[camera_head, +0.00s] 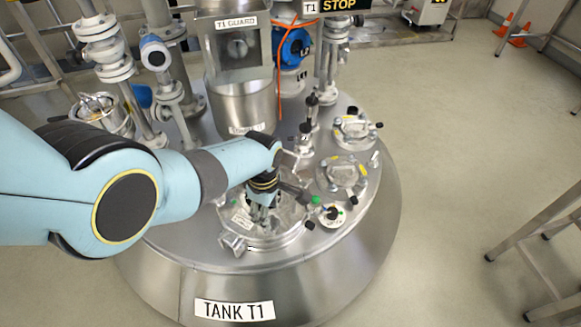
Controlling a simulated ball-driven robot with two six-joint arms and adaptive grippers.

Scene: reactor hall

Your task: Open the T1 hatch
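Tank T1 (220,285) is a wide steel vessel with a "TANK T1" label (234,310) on its front. A round hatch lid (285,222) lies flat on the front of its top, with a bracket (232,243) at the lid's front left edge. My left arm reaches in from the left. My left gripper (262,212) points down over the lid, at or just above its surface. The fingers are small and partly hidden by the wrist, so their opening and any contact are unclear. My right gripper is out of view.
A steel guard housing labelled "T1 GUARD" (236,45) stands behind the hatch. Smaller ports (342,178) sit on the tank top at the right. Pipes and valves (103,45) crowd the back left. The floor to the right (470,130) is mostly clear, with a metal frame (535,235) at the edge.

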